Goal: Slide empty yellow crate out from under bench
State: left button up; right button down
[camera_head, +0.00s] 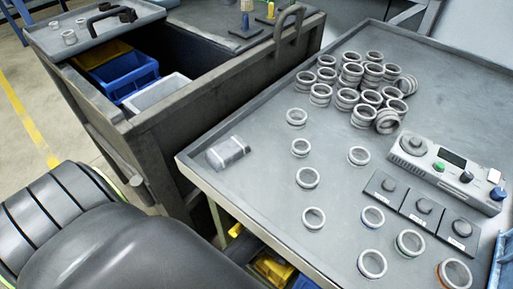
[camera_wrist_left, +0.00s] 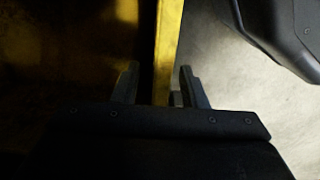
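A yellow crate (camera_head: 272,268) shows in part under the bench at the bottom of the head view, partly covered by my dark arm and the bench edge. In the left wrist view a yellow crate wall (camera_wrist_left: 168,45) runs up the picture, with a dark interior on its left. My left gripper (camera_wrist_left: 160,88) is open, one finger on each side of this wall. A gap shows between the wall and the left finger; whether the right finger touches is unclear. The head view does not show this gripper. My right gripper is in neither view.
Pale floor lies right of the crate wall in the wrist view.

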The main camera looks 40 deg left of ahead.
pick_arm(q)
jog(key=shift+f, duration=0.3)
grip_shut()
dwell(1.4)
